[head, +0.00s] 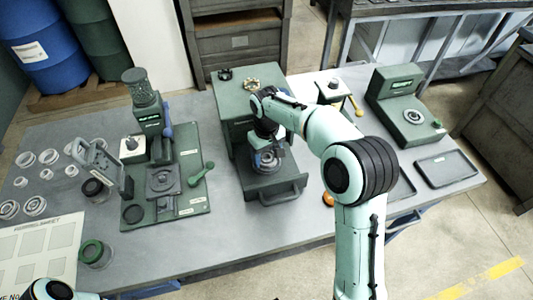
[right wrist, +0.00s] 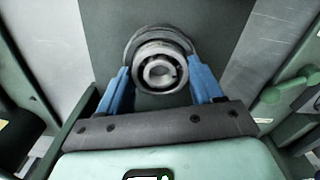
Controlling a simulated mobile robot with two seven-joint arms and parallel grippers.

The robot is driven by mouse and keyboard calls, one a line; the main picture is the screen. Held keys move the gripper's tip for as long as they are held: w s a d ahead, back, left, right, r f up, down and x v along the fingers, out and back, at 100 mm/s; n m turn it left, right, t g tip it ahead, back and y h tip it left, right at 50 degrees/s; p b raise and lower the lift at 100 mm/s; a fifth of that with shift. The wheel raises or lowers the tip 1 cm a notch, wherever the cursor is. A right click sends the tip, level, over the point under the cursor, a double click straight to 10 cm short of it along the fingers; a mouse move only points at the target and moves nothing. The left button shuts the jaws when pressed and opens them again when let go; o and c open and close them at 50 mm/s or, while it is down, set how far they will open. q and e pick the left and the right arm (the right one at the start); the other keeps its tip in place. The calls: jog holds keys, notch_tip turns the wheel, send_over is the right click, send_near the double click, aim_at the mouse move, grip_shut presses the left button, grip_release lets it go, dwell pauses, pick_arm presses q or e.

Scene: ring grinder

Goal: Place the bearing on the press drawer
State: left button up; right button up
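The bearing (right wrist: 160,71) is a metal ring with a round bore, seen face-on in the right wrist view. My right gripper (right wrist: 160,72) has its two blue fingers on either side of it, seemingly against its rim. A wider round grey seat (right wrist: 160,36) shows just behind the bearing. In the head view my right gripper (head: 266,148) reaches down over the press drawer (head: 285,190), which is pulled out from the green press (head: 232,95). Whether the bearing touches the seat is hard to tell. My left gripper is out of view.
A green hand-press station (head: 195,200) with a lever stands left of the drawer. Several loose rings and bearings lie at the far left. A green box with a display (head: 400,105) and an empty dark tray (head: 446,168) are at right. Bare table lies before the drawer.

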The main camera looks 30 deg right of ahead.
jog(key=o, duration=0.4)
jog(key=shift+c, duration=0.2)
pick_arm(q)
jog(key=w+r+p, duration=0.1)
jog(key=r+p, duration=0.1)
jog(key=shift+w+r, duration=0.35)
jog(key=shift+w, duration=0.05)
pick_arm(e)
notch_tip(320, 180, up, 12)
